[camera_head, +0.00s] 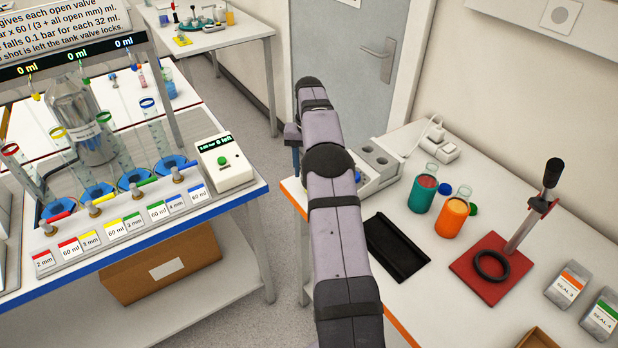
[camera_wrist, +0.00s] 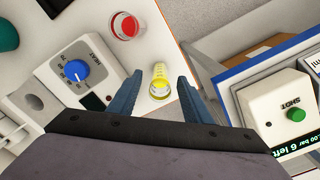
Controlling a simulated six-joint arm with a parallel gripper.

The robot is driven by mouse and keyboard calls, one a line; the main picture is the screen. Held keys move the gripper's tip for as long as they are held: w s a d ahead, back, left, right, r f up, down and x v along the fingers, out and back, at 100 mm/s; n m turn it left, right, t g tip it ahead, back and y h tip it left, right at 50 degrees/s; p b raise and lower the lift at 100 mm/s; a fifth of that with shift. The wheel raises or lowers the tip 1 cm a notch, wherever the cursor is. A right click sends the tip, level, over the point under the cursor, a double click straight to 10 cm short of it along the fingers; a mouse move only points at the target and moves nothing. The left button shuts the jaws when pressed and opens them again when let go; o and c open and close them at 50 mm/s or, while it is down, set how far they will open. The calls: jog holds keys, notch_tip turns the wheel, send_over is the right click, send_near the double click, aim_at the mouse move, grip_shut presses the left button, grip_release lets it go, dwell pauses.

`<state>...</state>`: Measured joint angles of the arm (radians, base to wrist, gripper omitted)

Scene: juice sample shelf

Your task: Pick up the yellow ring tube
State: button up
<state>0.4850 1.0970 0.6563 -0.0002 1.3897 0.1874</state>
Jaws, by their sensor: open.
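In the wrist view my gripper (camera_wrist: 157,98) is open, with its two blue fingers apart. In the head view my gripper (camera_head: 296,158) points down at the far end of the right bench, partly hidden by my arm, which also hides that vessel. A clear tube with a yellow ring (camera_head: 57,132) leans in the left bench's row, between the red-ringed and green-ringed tubes.
A heater with a blue knob (camera_wrist: 75,72) and a vessel with red contents (camera_wrist: 126,25) are close to my gripper. A black tray (camera_head: 397,248), teal bottle (camera_head: 422,194) and orange bottle (camera_head: 453,216) stand on the right bench. A gap separates the benches.

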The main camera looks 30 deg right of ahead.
jog(key=shift+w+f+p, duration=0.1)
jog(key=shift+f+p, duration=1.4)
jog(key=shift+f, duration=1.1)
grip_shut()
